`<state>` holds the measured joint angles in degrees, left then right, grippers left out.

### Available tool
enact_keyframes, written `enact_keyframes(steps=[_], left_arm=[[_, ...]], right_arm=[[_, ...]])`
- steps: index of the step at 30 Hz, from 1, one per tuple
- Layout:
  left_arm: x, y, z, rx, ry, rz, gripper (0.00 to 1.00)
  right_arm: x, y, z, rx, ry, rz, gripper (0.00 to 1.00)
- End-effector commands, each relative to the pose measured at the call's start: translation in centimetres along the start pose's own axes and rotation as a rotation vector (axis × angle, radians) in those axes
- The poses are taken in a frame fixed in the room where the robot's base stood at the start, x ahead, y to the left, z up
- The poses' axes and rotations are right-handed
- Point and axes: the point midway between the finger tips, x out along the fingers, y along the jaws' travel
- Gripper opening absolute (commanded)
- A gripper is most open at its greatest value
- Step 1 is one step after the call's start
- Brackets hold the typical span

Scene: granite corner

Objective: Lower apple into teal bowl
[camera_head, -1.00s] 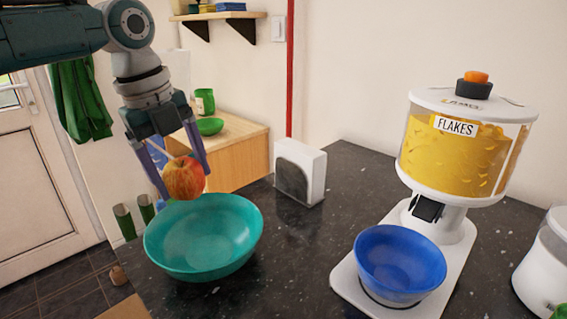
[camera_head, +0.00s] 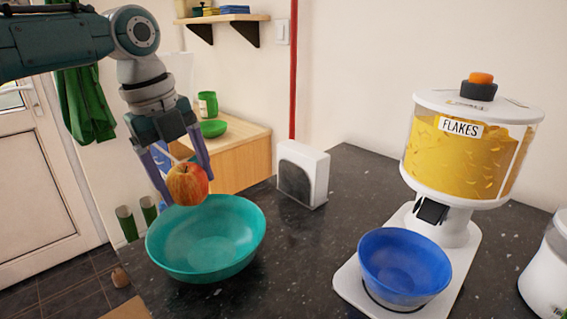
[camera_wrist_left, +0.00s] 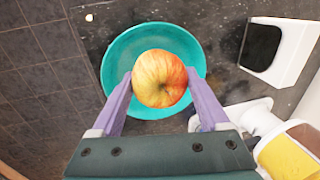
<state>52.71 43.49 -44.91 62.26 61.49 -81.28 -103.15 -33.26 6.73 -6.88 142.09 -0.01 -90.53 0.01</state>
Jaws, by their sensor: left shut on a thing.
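A red and yellow apple (camera_head: 187,184) is held between the purple fingers of my left gripper (camera_head: 184,182), which is shut on it. In the left wrist view the apple (camera_wrist_left: 159,79) sits between the two fingertips, with the teal bowl (camera_wrist_left: 122,57) behind it. In the head view the teal bowl (camera_head: 222,262) stands on the dark counter near its left edge. The apple is at the bowl's back left rim, its lower part level with the rim in the picture. The bowl looks empty. My right gripper is not in view.
A flakes dispenser (camera_head: 462,155) stands at the right with a blue bowl (camera_head: 405,264) on its base. A white and dark box (camera_head: 303,174) stands behind the teal bowl. Speckled dark counter (camera_head: 295,255) lies clear between the bowls. The floor (camera_head: 70,285) drops away at left.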

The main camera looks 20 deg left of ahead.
Motion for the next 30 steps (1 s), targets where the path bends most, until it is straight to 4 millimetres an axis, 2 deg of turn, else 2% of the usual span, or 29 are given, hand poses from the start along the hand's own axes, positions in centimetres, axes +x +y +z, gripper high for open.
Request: enact_keyframes(steps=[21, 30], left_arm=[[4.2, 0.8, 0.0, 0.000, 0.001, 0.000, 0.18], [4.6, 0.9, 0.0, 0.000, 0.000, -0.001, 0.18]], right_arm=[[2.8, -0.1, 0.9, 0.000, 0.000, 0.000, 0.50], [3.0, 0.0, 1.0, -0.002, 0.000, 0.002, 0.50]])
